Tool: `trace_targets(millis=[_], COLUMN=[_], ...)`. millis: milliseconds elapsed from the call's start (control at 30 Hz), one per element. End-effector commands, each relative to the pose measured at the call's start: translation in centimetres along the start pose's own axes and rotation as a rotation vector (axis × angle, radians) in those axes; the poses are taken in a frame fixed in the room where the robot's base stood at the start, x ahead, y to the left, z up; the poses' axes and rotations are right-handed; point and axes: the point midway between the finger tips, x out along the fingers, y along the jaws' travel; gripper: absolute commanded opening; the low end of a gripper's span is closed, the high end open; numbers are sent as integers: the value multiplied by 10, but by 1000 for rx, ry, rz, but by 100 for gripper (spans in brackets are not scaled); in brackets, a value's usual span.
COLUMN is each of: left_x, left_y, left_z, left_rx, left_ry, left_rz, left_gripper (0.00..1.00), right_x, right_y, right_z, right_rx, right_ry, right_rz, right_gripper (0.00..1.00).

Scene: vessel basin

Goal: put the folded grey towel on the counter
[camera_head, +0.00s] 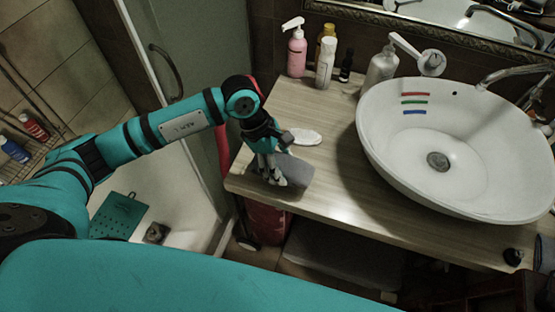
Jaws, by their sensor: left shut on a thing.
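My left gripper (273,181) reaches in from the left over the left front part of the wooden counter (330,185). It points down and is shut on the folded grey towel (297,174). The towel is a small flat grey piece, partly hidden by the fingers. It is at or just above the counter top near the front left edge; I cannot tell whether it touches the wood. My right gripper is not in view.
A white oval item (304,137) lies behind the gripper. A pink pump bottle (297,52), a white bottle (326,62) and others stand at the back. The large white basin (395,150) fills the right side. Bare counter lies between towel and basin.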

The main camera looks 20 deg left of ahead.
Motion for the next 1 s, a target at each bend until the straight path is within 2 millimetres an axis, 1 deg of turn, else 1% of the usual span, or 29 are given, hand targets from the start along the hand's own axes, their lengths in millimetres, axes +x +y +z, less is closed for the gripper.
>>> trace_targets(millis=[200, 300, 400, 500, 800, 833, 1000], left_x=[-5, 11, 23, 29, 32, 32, 31], left_y=[14, 11, 12, 12, 13, 13, 12], left_z=[-14, -18, -23, -26, -27, -27, -27], left_rx=[-3, -2, -1, 1, 2, 2, 2], left_ry=[0, -2, -3, -2, -1, -1, -1], left_rz=[0, -6, -3, -1, 0, 0, -1], left_gripper=[26, 26, 27, 26, 26, 64, 87], right_x=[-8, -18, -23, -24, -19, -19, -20], right_y=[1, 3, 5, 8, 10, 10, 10], right_z=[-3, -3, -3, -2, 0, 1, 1], right_rx=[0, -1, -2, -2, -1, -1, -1], right_ry=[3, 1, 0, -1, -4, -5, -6], right_rz=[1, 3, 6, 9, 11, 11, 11], right_gripper=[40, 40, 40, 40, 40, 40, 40])
